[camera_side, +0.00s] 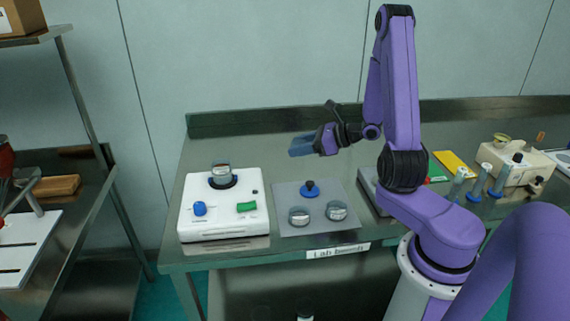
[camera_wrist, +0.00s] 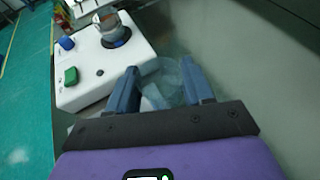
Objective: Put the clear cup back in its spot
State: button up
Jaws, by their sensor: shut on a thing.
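My gripper (camera_side: 303,146) is raised above the back of the bench, behind the grey mat. In the wrist view its two blue fingers (camera_wrist: 163,88) are shut on a clear cup (camera_wrist: 172,80), which shows faintly between them. The cup is hard to make out in the side view. The grey mat (camera_side: 290,200) lies on the bench, with two clear round containers (camera_side: 299,216) (camera_side: 336,210) near its front edge and a blue piece with a dark knob (camera_side: 310,188) behind them.
A white machine (camera_side: 225,223) with a blue knob, a green switch and a clear-walled container (camera_side: 221,172) on its dark ring stands left of the mat. Test tubes and a beige device (camera_side: 515,167) stand at the right. The bench behind the mat is clear.

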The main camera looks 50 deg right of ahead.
send_over(285, 171)
notch_tip(285, 171, down, 7)
jog(key=shift+s+r, duration=0.1)
jog(key=shift+d+f, duration=0.1)
jog(key=shift+f, duration=1.6)
jog(key=shift+f, duration=0.15)
jog(key=o, duration=1)
